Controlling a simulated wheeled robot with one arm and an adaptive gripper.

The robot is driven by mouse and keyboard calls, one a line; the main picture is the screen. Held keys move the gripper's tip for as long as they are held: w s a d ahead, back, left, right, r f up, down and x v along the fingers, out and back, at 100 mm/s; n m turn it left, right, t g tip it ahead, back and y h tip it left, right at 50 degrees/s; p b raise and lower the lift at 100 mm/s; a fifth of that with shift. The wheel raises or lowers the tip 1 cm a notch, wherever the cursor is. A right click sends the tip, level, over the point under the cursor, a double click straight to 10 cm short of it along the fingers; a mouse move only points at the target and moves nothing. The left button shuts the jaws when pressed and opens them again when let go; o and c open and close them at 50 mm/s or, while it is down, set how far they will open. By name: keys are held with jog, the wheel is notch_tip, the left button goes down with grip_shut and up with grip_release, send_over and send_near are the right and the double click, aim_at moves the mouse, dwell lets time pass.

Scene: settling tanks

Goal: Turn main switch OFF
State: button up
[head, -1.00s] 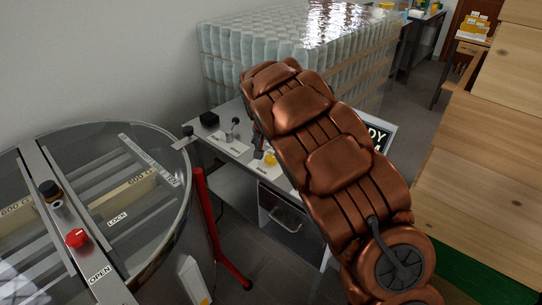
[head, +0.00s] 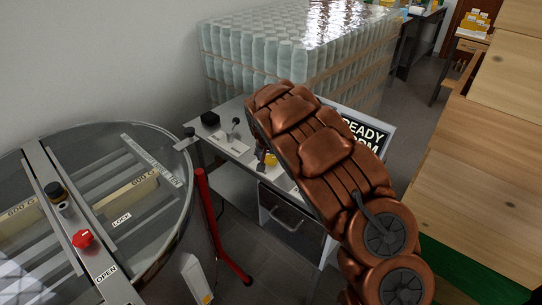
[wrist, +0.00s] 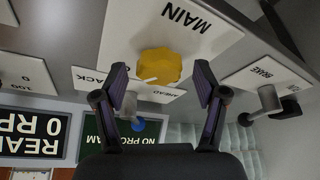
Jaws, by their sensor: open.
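The main switch is a yellow knob (wrist: 160,66) on a white plate marked MAIN (wrist: 190,25), upside down in the wrist view. A short white mark shows on the knob's near edge; which setting it points to cannot be read. In the head view the yellow knob (head: 271,159) shows beside my arm on the grey control desk (head: 213,153). My gripper (wrist: 160,84) is open, with one finger on each side of the knob in the wrist view. Whether the fingers touch the knob cannot be told. In the head view my arm hides most of the gripper.
A lever (wrist: 270,99) on a plate marked BRAKE and a plate with BACK and AHEAD (wrist: 150,92) lie close by. A sign (head: 362,138) stands behind my arm. A glass-lidded tank (head: 95,200) with a red knob is at left, wooden crates (head: 485,190) at right.

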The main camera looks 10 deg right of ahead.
jog(key=shift+c, duration=0.5)
jog(key=c, duration=1)
jog(key=shift+c, duration=0.2)
